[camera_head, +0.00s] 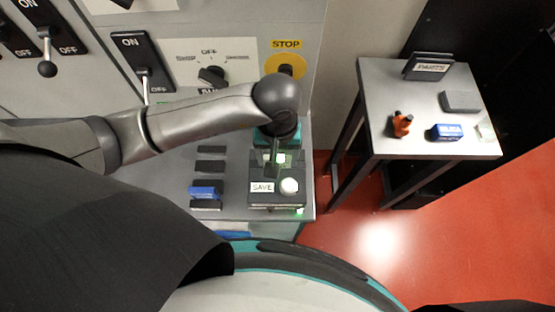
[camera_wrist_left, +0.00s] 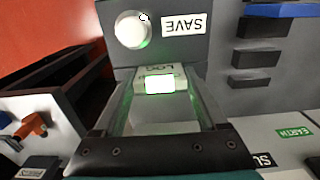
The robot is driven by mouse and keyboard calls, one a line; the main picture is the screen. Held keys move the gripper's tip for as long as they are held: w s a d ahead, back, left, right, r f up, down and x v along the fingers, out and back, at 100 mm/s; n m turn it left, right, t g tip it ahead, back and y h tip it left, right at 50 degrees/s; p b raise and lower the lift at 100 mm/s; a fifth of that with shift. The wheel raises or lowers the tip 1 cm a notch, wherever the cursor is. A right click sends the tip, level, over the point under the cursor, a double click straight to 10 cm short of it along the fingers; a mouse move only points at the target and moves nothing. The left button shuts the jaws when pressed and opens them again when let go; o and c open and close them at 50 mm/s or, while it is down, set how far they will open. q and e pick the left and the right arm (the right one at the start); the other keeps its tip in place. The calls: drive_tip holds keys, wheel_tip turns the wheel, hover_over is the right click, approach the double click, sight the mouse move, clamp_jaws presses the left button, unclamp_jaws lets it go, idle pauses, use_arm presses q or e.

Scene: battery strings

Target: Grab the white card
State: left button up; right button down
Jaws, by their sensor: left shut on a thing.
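The white card (camera_wrist_left: 160,80) sits at the SAVE box (camera_wrist_left: 165,48) in the left wrist view, with upside-down lettering and a bright green-lit patch. In the head view a small part of the card (camera_head: 279,158) shows near the far end of the SAVE box (camera_head: 276,190). My left gripper (camera_wrist_left: 162,95) has its two fingers on either side of the card and is shut on it. In the head view my left gripper (camera_head: 276,160) points down at the box, and its fingers partly hide the card.
A white round button (camera_head: 289,186) is on the box beside the SAVE label. A blue block (camera_head: 206,192) and dark slots lie to the left. A side table (camera_head: 385,80) holds a blue battery (camera_head: 447,132), an orange item (camera_head: 402,124) and a PARTS holder (camera_head: 429,67).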

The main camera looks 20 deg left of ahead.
sight(278, 157)
use_arm(q)
drive_tip(key=c, duration=0.6)
drive_tip(key=shift+o, duration=0.2)
wheel_tip(278, 157, up, 20)
drive_tip(key=shift+p, duration=0.45)
